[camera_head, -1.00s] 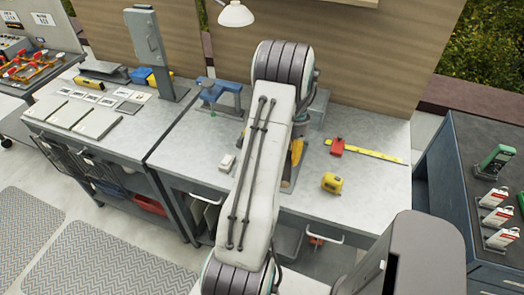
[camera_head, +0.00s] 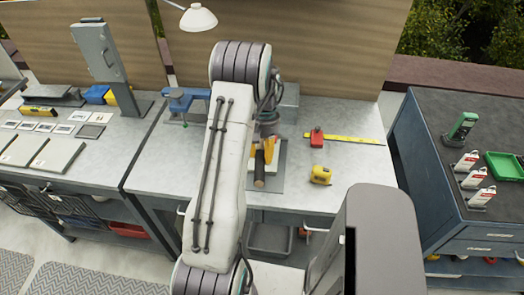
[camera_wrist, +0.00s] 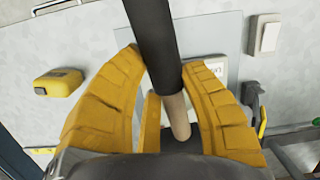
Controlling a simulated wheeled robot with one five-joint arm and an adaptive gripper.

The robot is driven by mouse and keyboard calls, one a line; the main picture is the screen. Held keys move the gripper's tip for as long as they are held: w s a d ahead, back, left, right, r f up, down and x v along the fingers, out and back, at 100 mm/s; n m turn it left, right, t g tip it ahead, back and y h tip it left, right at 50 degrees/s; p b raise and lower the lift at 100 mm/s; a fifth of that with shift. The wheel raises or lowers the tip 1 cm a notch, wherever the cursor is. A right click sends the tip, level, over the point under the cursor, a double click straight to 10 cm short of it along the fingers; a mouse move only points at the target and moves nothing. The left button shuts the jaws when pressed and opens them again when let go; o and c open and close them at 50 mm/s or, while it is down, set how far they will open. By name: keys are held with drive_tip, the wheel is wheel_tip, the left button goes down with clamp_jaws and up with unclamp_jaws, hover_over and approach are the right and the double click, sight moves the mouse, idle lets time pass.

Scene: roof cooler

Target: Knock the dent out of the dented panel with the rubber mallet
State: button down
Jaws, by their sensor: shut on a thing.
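My gripper (camera_wrist: 177,110) has yellow fingers on either side of the mallet (camera_wrist: 155,45) and is shut on it. In the wrist view a black cylindrical part runs up out of the picture, and a tan part lies between the fingers. In the head view the mallet (camera_head: 260,172) shows as a short dark cylinder with a tan end, above a grey plate (camera_head: 276,182) on the middle bench; contact cannot be told. Grey-white flat panels (camera_head: 57,155) lie on the left bench, and an upright grey panel (camera_head: 95,50) stands behind them. I see no clear dent on any panel.
A yellow tape measure (camera_head: 321,174), a red block (camera_head: 317,137) and a yellow ruler (camera_head: 355,139) lie right of my gripper. A blue vise (camera_head: 186,100) stands at the back left. A lamp (camera_head: 198,18) hangs above. A dark cabinet (camera_head: 430,150) stands at right.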

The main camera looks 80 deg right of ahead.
drive_tip(key=shift+f+b, duration=1.5)
drive_tip(key=shift+f, duration=1.65)
drive_tip(key=shift+r, duration=0.1)
drive_tip(key=shift+r+p, duration=1.95)
drive_tip(key=shift+r, duration=1)
drive_tip(key=shift+f, duration=0.15)
drive_tip(key=c, duration=2)
unclamp_jaws()
wheel_tip(320, 180, down, 7)
drive_tip(key=b, duration=0.5)
drive_tip(key=shift+r+b, duration=0.2)
drive_tip(key=shift+b, duration=0.1)
drive_tip(key=shift+r+p, duration=1.95)
drive_tip(key=shift+r, duration=1.1)
clamp_jaws()
